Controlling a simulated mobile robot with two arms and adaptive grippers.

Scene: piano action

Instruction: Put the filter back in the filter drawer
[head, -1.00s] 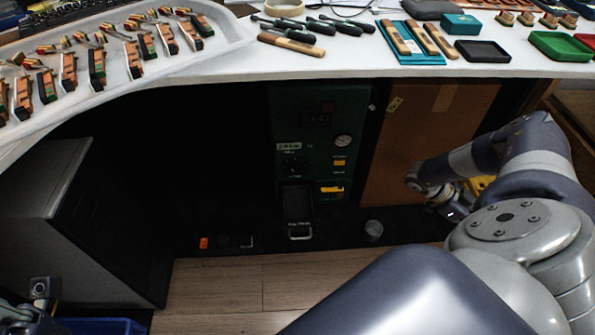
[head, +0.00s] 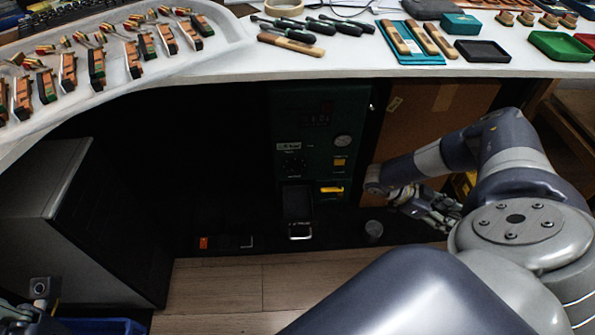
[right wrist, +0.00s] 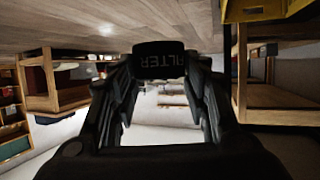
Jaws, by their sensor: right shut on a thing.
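The filter (right wrist: 160,60) is a black block with white lettering, of which "ILTER" shows upside down in the right wrist view. It sits between the fingertips of my right gripper (right wrist: 160,78), which is shut on it. In the head view my right gripper (head: 446,217) is low at the right, in front of the brown panel, pointing right; the filter is not clearly told apart there. The filter drawer (head: 299,226) is a black lettered unit with a pale handle, low on the green machine. It looks pulled out, with a dark inside. My gripper is well right of it.
A small grey cylinder (head: 374,230) stands on the dark base strip between drawer and gripper. The green machine (head: 315,130) is under the white worktop (head: 340,60), whose edge overhangs. A grey cabinet (head: 45,210) is at left. The wooden floor ahead is clear.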

